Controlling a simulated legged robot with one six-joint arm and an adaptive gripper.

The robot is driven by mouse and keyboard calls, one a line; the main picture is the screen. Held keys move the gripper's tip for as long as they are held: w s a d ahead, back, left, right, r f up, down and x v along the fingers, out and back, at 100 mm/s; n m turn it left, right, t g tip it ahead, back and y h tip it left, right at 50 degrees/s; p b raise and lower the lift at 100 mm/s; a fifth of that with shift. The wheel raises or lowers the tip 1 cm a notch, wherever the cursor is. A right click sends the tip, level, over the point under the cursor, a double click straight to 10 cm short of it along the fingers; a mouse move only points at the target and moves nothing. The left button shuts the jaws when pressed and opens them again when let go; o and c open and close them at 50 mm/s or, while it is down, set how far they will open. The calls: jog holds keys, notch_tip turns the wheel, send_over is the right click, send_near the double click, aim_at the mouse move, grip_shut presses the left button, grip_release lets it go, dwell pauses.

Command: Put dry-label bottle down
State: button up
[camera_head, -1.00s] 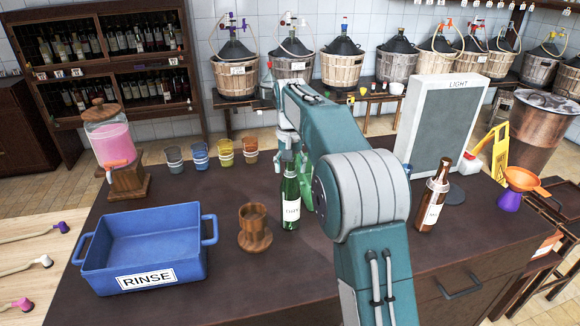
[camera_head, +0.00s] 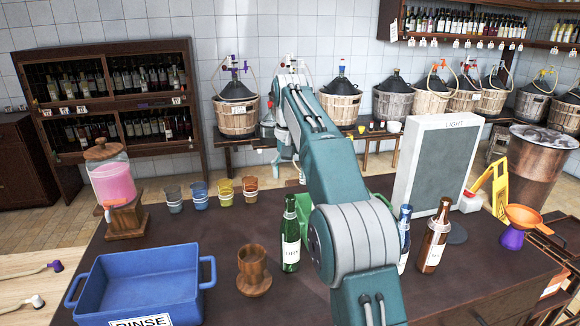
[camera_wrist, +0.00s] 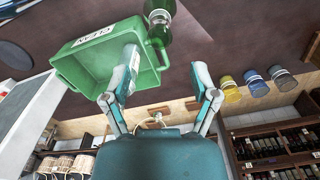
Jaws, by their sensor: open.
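A green bottle (camera_head: 290,245) with a white label stands upright on the dark counter, just left of my arm in the head view. Its label is too small to read surely. In the wrist view the green bottle (camera_wrist: 157,32) is at the top, beyond my fingers. My gripper (camera_wrist: 165,62) is open, its two fingers spread and empty, apart from the bottle. In the head view my gripper (camera_head: 285,152) is small, raised beyond the bottle. A blue bottle (camera_head: 403,240) and a brown bottle (camera_head: 434,240) stand right of my arm; the arm partly covers the blue one.
A wooden cup (camera_head: 252,272) stands left of the green bottle, and a blue RINSE tub (camera_head: 140,285) farther left. A green tub (camera_wrist: 75,65), mostly hidden by my arm in the head view, is close to the bottle. A grey LIGHT panel (camera_head: 435,170) stands at right.

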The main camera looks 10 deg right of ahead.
jog(key=shift+r, duration=0.85)
